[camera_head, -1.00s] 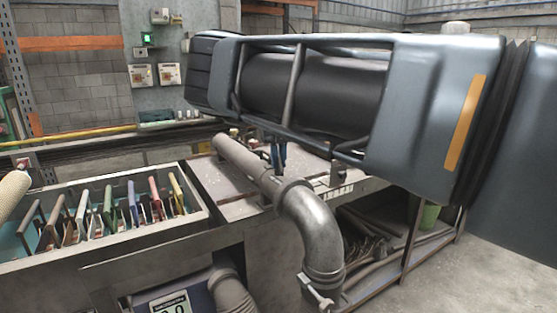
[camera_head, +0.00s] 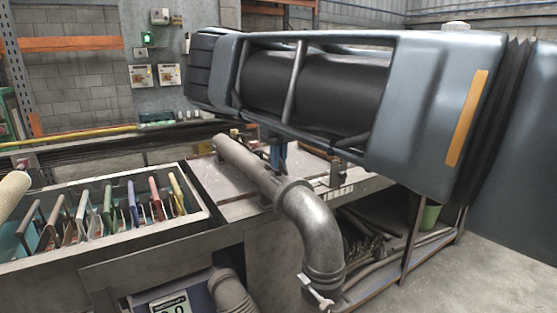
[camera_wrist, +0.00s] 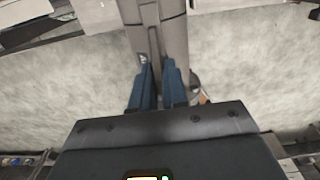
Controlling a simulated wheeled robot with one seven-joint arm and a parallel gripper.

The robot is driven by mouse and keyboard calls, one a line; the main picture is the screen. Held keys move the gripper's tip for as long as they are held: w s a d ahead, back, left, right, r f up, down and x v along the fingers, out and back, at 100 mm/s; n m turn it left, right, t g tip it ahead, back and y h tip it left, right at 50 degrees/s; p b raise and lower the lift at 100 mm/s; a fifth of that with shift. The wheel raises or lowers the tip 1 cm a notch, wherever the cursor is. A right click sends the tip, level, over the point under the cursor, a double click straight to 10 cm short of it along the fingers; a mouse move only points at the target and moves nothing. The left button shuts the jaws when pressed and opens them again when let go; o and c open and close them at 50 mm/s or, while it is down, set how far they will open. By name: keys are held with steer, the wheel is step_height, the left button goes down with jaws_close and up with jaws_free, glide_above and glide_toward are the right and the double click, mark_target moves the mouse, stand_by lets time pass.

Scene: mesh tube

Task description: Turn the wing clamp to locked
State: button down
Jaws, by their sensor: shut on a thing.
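My gripper (camera_wrist: 158,72) points at a grey pipe in the wrist view, its two blue fingers close together. They are shut on a narrow grey wing of the wing clamp (camera_wrist: 157,68), which is mostly hidden between them. In the head view the blue fingers of my gripper (camera_head: 278,155) show below my large dark arm, just behind the metal pipe (camera_head: 245,163). The clamp itself is hidden there by the pipe and the fingers, so its angle cannot be read.
The pipe bends down through an elbow (camera_head: 315,220) at the bench front, with a small T-shaped metal handle (camera_head: 317,293) low on it. A bin of coloured upright panels (camera_head: 190,222) stands at left. Shelves with loose pipes (camera_head: 385,255) lie below right.

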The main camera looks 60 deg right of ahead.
steer(key=c, duration=1.2)
jaws_free()
steer(key=shift+c, duration=0.2)
steer(key=shift+r+b, duration=0.7)
steer(key=shift+r, duration=3.2)
